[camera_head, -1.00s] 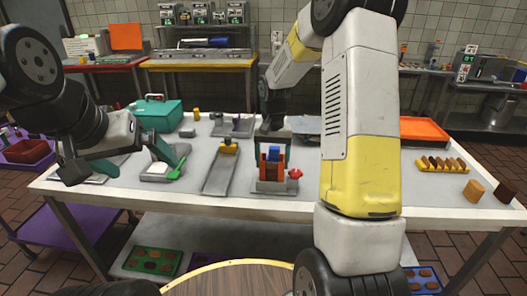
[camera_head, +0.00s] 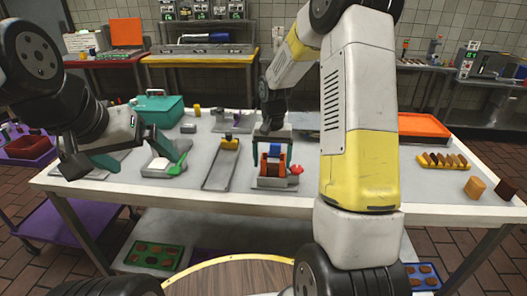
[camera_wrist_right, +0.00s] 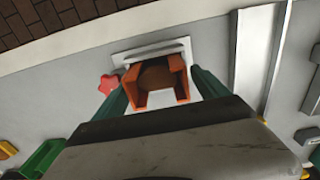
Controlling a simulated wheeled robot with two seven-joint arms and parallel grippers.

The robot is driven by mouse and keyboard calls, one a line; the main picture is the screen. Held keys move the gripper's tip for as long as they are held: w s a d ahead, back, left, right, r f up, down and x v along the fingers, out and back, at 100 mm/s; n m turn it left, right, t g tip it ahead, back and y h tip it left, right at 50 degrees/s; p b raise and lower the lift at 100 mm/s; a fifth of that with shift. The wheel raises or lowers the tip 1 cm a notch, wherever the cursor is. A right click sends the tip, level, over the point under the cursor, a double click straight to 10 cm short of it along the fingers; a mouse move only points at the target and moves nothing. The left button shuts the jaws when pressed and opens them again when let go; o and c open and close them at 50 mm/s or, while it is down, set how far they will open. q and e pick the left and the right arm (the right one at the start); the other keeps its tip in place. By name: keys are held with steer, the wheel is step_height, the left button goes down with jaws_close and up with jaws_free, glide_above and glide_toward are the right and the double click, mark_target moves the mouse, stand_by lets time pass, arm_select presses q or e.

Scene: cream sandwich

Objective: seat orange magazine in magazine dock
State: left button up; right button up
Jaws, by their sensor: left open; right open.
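The orange magazine (camera_head: 264,161), with a blue part showing at its top, stands upright in the grey magazine dock (camera_head: 262,184) near the table's middle. My right gripper (camera_head: 272,152) is above it, pointing down. In the right wrist view the orange magazine (camera_wrist_right: 181,73) lies between the two green fingers of my right gripper (camera_wrist_right: 160,88), which are spread apart at its sides. Whether they touch it, and how deep it sits, I cannot tell. A red star-shaped knob (camera_head: 297,170) is at the dock's right side. My left gripper (camera_head: 145,160) is open and empty at the left.
A long grey tray (camera_head: 219,175) lies left of the dock. A small tray with a green spatula (camera_head: 177,168) is near my left gripper. A teal box (camera_head: 158,108) stands behind. An orange tray (camera_head: 423,125) and a yellow rack (camera_head: 445,166) are at the right.

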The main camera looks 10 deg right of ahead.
steer(key=shift+d, duration=0.35)
steer(key=shift+r, duration=0.3)
steer(key=r, duration=0.7)
steer(key=shift+a, duration=0.2)
steer(key=shift+r, duration=0.1)
steer(key=s+r+n+t, duration=0.2)
steer(key=s+r+t, duration=0.1)
steer(key=s+r, duration=0.8)
steer(key=s+a+r+n+t+y, duration=0.1)
steer(key=s+a+r+t+y, duration=0.1)
steer(key=s, duration=1.1)
steer(key=shift+s+r+n+t, duration=0.15)
steer(key=shift+r+n+t, duration=0.25)
steer(key=shift+t, duration=0.2)
